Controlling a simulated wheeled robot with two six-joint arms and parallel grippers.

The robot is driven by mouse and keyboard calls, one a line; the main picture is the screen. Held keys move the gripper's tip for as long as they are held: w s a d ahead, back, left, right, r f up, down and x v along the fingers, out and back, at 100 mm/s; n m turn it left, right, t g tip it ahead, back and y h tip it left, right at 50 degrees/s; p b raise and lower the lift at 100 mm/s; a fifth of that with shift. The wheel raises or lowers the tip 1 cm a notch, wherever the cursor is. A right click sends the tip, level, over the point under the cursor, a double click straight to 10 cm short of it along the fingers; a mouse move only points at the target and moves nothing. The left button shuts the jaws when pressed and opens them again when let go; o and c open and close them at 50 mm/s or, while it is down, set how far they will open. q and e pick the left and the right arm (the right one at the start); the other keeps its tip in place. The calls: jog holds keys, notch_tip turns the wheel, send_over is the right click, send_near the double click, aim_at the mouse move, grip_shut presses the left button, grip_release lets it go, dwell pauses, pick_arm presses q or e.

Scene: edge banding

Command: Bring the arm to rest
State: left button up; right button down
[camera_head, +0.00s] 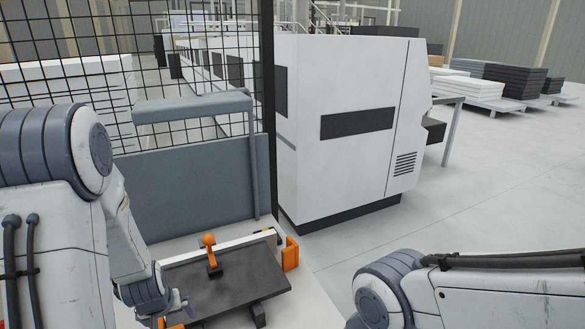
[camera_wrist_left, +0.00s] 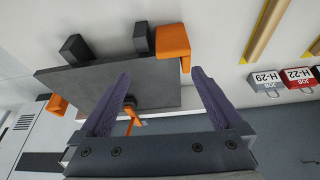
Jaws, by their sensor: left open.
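My left arm (camera_head: 125,230) comes in from the left in the head view. Its left gripper (camera_head: 180,308) is low, by the left front of a dark panel (camera_head: 235,280). In the left wrist view the left gripper (camera_wrist_left: 160,74) has its two purple-grey fingers wide apart, with nothing held between them. The dark panel (camera_wrist_left: 75,90) shows beyond the fingers, partly hidden by them. My right arm (camera_head: 480,290) shows at the lower right of the head view; its gripper is out of the picture.
An orange-knobbed lever (camera_head: 209,241) stands at the panel, with an orange corner block (camera_head: 290,253) at its right. A mesh fence (camera_head: 190,95) and white machine (camera_head: 345,150) stand behind. Red (camera_wrist_left: 299,78) and grey (camera_wrist_left: 265,82) tags show in the wrist view. Open floor lies right.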

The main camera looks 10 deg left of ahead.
pick_arm(q)
jog(key=s+d+r+m+h+b, duration=0.1)
jog(key=d+m, duration=0.1)
jog(key=d, duration=0.5)
jog(key=s+d+r+m+g+h+b, duration=0.1)
jog(key=d+r+m+b, duration=0.1)
jog(key=d, duration=0.4)
jog(key=s+d+r+m+h+b, duration=0.1)
jog(key=d+m, duration=0.2)
jog(key=d, duration=0.4)
jog(key=s+d+r+m+g+b, duration=0.1)
jog(key=s+d+m, duration=0.2)
jog(key=s, duration=0.4)
jog(key=s+d+r+m+g+b, duration=0.1)
jog(key=s+d+r+m+b, duration=0.1)
jog(key=s+d, duration=0.3)
jog(key=s, duration=0.3)
jog(key=shift+d+r+m+g, duration=0.15)
jog(key=shift+d+m+g, duration=0.2)
jog(key=shift+m+g, duration=0.05)
jog(key=shift+w, duration=0.1)
